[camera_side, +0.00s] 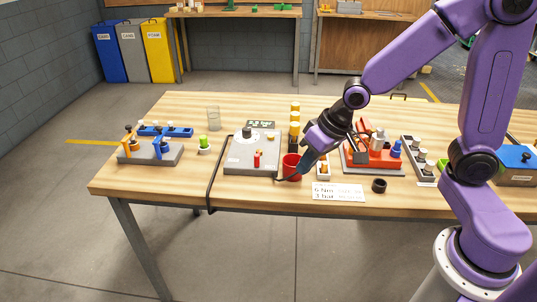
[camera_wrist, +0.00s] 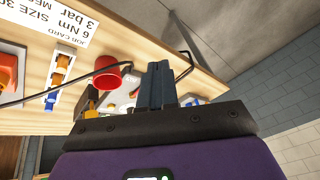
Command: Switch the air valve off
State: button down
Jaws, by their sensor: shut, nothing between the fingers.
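A grey control box (camera_side: 240,158) stands at the table's middle-left, with a black knob and dial on top and a small red upright part (camera_side: 257,160) near its front. The air valve appears to be on this box, but I cannot tell its handle or setting. My gripper (camera_side: 304,168) is shut and empty, pointing down just right of the box, by a red cup (camera_side: 291,174). In the wrist view the closed fingers (camera_wrist: 156,86) are beside the red cup (camera_wrist: 107,75). A yellow-orange part (camera_wrist: 91,104) shows left of the fingers, partly hidden by the gripper body.
A black hose (camera_side: 213,180) hangs over the front edge left of the box. A job card (camera_side: 338,192) and black ring (camera_side: 379,185) lie right of the cup. A red fixture (camera_side: 372,158) stands behind them. Bare table (camera_side: 130,188) shows at front left.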

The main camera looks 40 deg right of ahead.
aim_at(258, 155)
jog(key=w+d+f+m+t, duration=0.1)
jog(key=w+d+m, duration=0.2)
jog(key=w, duration=0.3)
jog(key=w+d+f+m+t, duration=0.1)
jog(key=w+d+m+t, duration=0.1)
jog(key=w, duration=0.4)
jog(key=shift+w+d+f+m+h, duration=0.25)
jog(key=shift+w+d+m, duration=0.2)
jog(key=shift+m, duration=0.65)
jog(key=shift+f, duration=0.1)
jog(key=shift+x, duration=4.85)
